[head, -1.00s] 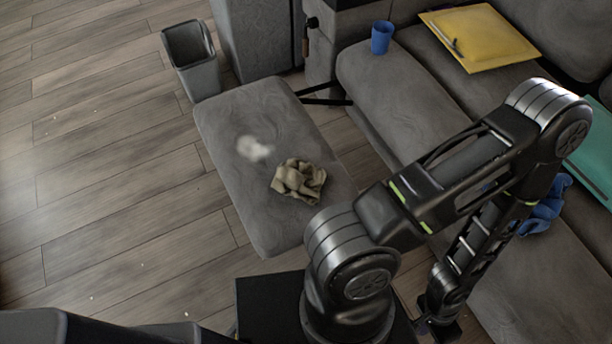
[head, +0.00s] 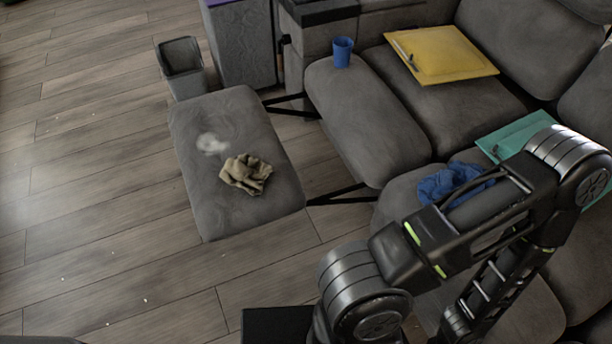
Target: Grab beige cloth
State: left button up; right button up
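The beige cloth (head: 246,174) lies crumpled on the grey ottoman (head: 240,215), near its right edge. A whitish smudge (head: 211,143) is on the ottoman just beyond the cloth. My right arm crosses the lower right of the head view, well apart from the cloth. Its gripper is not visible, as the arm runs off the bottom of the picture. My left gripper is not in view.
A grey bin (head: 181,68) stands behind the ottoman. The sofa (head: 365,125) holds a blue cup (head: 342,51), a yellow folder (head: 441,55), a blue cloth (head: 452,182) and a teal folder (head: 517,134). Wooden floor (head: 90,190) is free at the left.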

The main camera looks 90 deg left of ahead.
aim_at(245, 172)
jog(key=u, duration=3.35)
